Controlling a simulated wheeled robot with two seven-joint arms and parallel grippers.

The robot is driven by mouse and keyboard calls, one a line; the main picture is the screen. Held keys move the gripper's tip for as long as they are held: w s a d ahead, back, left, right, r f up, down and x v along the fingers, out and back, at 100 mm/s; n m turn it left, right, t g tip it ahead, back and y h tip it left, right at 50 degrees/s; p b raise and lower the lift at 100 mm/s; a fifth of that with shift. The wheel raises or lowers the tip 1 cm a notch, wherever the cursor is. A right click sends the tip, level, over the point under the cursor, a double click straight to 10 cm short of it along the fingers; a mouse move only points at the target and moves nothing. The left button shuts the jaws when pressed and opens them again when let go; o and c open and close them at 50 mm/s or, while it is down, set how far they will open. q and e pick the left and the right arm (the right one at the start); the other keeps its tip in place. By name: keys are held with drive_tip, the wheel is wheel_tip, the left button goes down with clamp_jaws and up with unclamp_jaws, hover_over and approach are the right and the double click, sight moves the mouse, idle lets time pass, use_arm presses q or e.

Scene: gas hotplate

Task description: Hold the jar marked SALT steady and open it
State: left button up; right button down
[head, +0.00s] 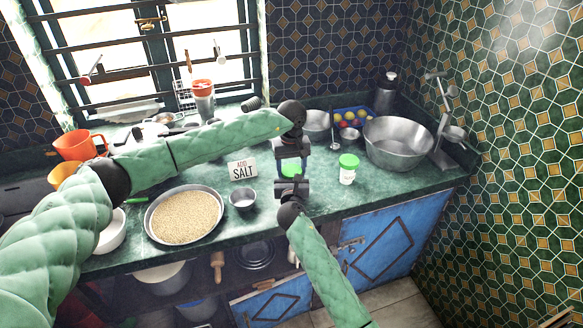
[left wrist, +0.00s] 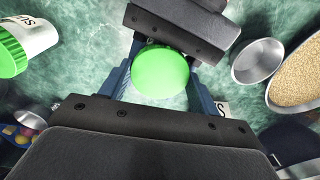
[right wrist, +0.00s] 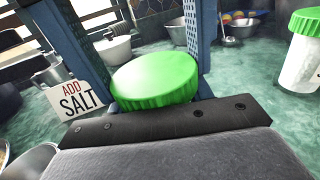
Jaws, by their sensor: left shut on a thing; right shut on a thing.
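A jar with a bright green lid (head: 291,171) stands between my two grippers near the counter's front edge. The lid also shows in the left wrist view (left wrist: 160,73) and the right wrist view (right wrist: 155,80). My left gripper (head: 291,165) comes down from above, its blue fingers on both sides of the lid, shut on it. My right gripper (head: 291,184) comes from the front, lower down, shut on the jar's body. The body and any label on it are hidden by the grippers. I cannot tell whether the lid has turned.
A second green-lidded jar (head: 348,170) stands to the right, its label only partly legible. A sign reading ADD SALT (head: 242,170), a small metal cup (head: 242,205) and a pan of grain (head: 150,228) are to the left. A large metal bowl (head: 372,151) stands back right.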

use_arm(q)
drive_tip(key=shift+n, duration=1.2)
drive_tip(key=o, duration=1.1)
drive_tip(key=shift+r, duration=0.1)
